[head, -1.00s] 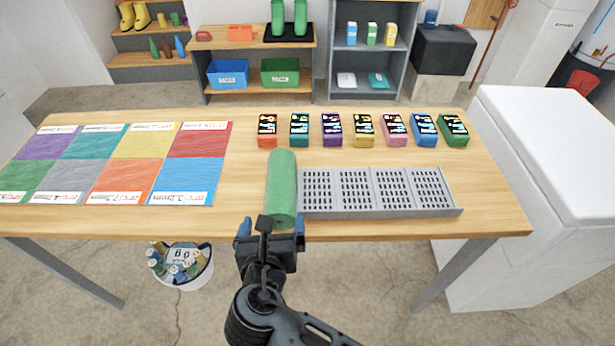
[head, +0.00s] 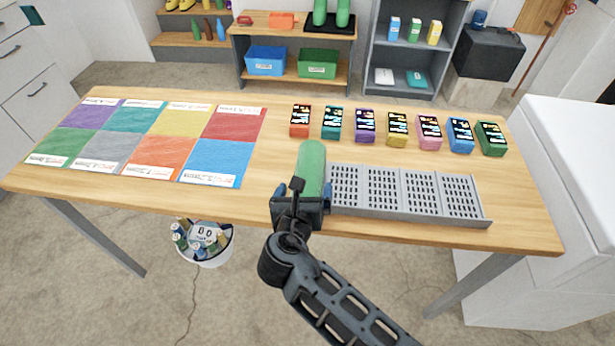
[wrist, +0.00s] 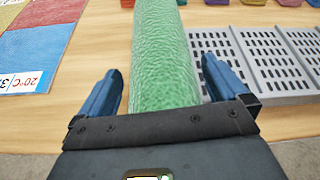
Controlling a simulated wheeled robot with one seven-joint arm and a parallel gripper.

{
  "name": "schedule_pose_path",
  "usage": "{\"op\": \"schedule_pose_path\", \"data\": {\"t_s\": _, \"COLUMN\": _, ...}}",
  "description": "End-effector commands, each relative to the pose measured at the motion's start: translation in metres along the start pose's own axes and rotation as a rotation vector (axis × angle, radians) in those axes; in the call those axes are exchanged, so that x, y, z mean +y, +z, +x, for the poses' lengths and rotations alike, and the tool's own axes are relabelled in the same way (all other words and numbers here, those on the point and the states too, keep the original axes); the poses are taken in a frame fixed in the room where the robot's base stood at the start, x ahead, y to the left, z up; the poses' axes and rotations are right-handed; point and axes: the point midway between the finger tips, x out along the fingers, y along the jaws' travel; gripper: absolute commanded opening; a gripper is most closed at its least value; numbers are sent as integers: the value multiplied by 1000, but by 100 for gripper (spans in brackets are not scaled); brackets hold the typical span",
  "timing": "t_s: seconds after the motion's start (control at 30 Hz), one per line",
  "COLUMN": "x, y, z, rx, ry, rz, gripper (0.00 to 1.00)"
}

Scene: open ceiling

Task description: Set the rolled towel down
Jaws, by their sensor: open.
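The rolled towel (head: 312,168) is a green cylinder lying on the wooden table, pointing away from me, just left of the grey slotted rack. In the wrist view the towel (wrist: 164,55) runs up the middle between the two blue fingers. My gripper (head: 305,190) is at the towel's near end by the table's front edge. My gripper (wrist: 158,88) is open, with a gap between each finger and the towel. The towel's near end is hidden by the gripper body.
The grey slotted rack (head: 405,212) stands close on the right of the towel. Several small coloured boxes (head: 397,128) line the back of the table. Coloured mats (head: 158,158) cover the left side. Bare table lies between mats and towel. A white bucket (head: 214,255) is below.

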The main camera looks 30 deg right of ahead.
Motion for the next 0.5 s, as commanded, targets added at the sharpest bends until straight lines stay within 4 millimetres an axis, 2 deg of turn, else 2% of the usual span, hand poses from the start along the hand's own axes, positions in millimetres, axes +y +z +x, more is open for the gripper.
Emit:
{"op": "schedule_pose_path", "data": {"t_s": 0.07, "x": 0, "y": 0, "z": 0, "rx": 0, "ry": 0, "rz": 0, "gripper": 98}}
{"op": "schedule_pose_path", "data": {"t_s": 0.5, "x": 0, "y": 0, "z": 0, "rx": 0, "ry": 0, "rz": 0, "gripper": 56}}
